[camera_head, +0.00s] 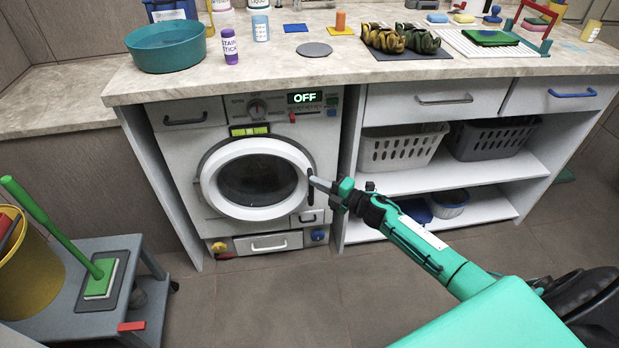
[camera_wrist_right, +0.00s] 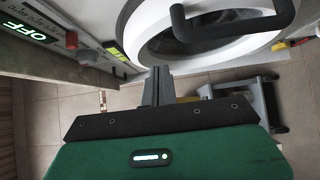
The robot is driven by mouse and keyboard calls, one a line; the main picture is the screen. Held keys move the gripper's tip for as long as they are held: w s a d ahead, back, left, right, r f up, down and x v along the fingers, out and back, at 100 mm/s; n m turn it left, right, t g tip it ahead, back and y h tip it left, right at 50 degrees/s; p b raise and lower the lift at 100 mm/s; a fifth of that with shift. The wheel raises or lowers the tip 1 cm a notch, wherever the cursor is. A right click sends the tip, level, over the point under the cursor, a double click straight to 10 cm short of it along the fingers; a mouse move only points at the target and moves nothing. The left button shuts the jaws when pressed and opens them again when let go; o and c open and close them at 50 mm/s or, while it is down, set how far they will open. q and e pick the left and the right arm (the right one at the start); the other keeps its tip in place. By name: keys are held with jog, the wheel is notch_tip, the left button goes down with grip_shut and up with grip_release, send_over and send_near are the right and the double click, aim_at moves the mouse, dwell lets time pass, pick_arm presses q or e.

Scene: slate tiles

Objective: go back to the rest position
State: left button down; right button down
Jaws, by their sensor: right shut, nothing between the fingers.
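My right gripper (camera_head: 318,182) reaches in from the lower right in the head view, its tip beside the right edge of the washing machine door (camera_head: 257,179). In the right wrist view the gripper's fingers (camera_wrist_right: 157,86) are together with nothing between them. The black door handle (camera_wrist_right: 232,22) shows above the fingers in that view, apart from them. The round door appears shut, and the display (camera_head: 304,97) reads OFF. My left gripper is not in the head view.
The counter (camera_head: 270,62) holds a teal basin (camera_head: 168,47), bottles and rolled cloths (camera_head: 400,39). Shelves at right hold a white basket (camera_head: 402,149) and a grey basket (camera_head: 493,137). A grey cart (camera_head: 75,317) with a yellow bucket (camera_head: 28,268) stands lower left. The floor in the middle is clear.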

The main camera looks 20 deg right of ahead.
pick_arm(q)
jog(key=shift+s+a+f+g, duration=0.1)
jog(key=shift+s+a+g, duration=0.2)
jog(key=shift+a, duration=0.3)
pick_arm(e)
jog(key=v, duration=0.6)
jog(key=shift+s, duration=0.4)
